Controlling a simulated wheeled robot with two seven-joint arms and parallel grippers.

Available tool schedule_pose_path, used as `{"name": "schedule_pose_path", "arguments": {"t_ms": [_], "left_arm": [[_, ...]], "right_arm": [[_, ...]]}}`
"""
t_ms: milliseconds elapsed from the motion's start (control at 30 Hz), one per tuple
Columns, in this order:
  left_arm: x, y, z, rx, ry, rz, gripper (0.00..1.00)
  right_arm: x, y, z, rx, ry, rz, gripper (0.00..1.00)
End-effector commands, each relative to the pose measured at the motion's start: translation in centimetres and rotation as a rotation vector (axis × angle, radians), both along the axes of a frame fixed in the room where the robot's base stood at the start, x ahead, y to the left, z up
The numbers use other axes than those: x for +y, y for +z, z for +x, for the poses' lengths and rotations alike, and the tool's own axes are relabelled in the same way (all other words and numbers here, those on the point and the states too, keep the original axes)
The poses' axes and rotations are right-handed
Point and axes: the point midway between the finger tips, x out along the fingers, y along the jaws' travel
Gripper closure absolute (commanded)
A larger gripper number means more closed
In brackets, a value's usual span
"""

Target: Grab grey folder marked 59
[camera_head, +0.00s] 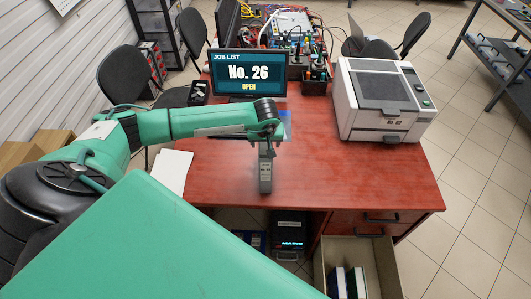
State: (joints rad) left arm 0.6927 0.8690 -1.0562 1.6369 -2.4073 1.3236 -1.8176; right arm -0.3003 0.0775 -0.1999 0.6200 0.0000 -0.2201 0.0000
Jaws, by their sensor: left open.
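I see no grey folder with a readable 59. A blue flat item (287,128) shows partly behind my left wrist. My right gripper is not in view.
A printer (382,100) fills the desk's right back. White papers (174,172) lie at its left. Under the desk are blue items (250,238) and a dark unit marked MAINS (290,232). The desk's front right is clear.

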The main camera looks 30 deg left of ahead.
Motion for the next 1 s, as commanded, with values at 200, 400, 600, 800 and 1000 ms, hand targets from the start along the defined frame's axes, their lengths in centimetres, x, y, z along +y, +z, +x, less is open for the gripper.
{"name": "schedule_pose_path", "arguments": {"t_ms": [200,400,600,800,1000], "left_arm": [[0.02,-0.22,0.01,0.000,0.000,0.000,0.34],[0.02,-0.30,0.00,0.000,0.000,0.000,0.34],[0.01,-0.27,-0.01,0.000,0.000,0.000,0.34],[0.00,-0.27,-0.01,0.000,0.000,0.000,0.63],[0.00,-0.28,-0.01,0.000,0.000,0.000,1.00]], "right_arm": [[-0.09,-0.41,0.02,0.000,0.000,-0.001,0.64],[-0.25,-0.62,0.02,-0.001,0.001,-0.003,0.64],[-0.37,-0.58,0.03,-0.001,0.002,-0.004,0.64],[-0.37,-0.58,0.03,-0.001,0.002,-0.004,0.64],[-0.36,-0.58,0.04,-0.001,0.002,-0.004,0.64]]}}
